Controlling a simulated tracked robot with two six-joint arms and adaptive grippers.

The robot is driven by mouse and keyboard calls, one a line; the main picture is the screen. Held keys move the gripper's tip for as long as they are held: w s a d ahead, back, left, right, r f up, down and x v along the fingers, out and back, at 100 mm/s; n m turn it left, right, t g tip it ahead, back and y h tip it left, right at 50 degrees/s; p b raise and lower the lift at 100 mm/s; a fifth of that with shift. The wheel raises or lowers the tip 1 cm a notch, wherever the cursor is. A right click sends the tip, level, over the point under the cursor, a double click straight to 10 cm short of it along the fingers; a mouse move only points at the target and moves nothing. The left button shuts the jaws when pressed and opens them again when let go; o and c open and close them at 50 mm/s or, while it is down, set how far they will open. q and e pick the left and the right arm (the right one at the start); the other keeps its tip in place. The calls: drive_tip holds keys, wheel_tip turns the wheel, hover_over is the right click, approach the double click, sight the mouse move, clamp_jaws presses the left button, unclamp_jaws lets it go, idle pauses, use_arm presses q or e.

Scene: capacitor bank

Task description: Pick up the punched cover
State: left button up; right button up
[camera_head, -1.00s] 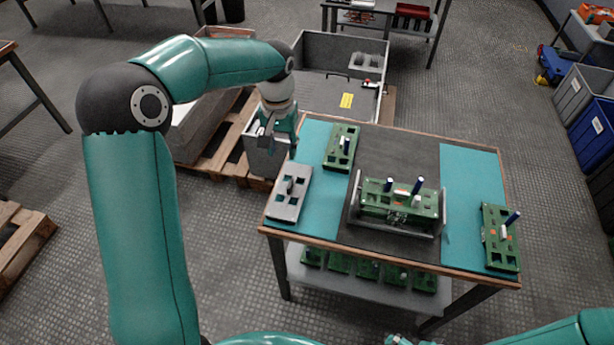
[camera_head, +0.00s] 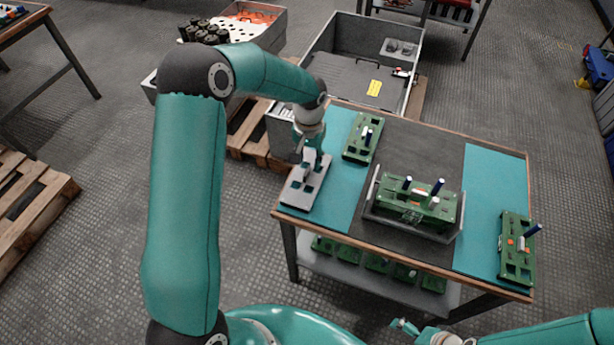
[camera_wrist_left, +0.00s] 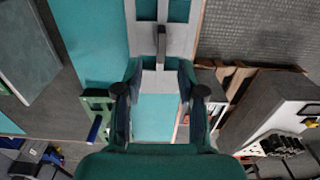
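The punched cover (camera_head: 298,196) is a flat grey plate with square holes and an upright grip in its middle. It lies on the teal mat at the table's left edge. In the left wrist view, the cover (camera_wrist_left: 183,42) shows at the top, its dark upright grip (camera_wrist_left: 161,45) just beyond and between the fingertips. My left gripper (camera_head: 309,160) is over the cover's far half. In the left wrist view, its fingers (camera_wrist_left: 158,72) are apart with nothing clamped. My right gripper (camera_head: 405,326) is small at the bottom of the head view, its fingers unclear.
A green board (camera_head: 362,137) lies just beyond the cover. A grey cradle (camera_head: 448,236) holds another green board (camera_head: 416,205) on the dark middle mat. A third green board (camera_head: 516,247) lies at the right. A grey bin (camera_head: 333,40) stands behind the table.

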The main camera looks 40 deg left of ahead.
sight(307, 171)
use_arm(q)
drive_tip(key=f, duration=0.2)
drive_tip(key=s+f+p, duration=0.1)
drive_tip(key=f, duration=0.1)
drive_tip(key=shift+w+f, duration=0.1)
drive_tip(key=shift+f, duration=0.5)
clamp_jaws()
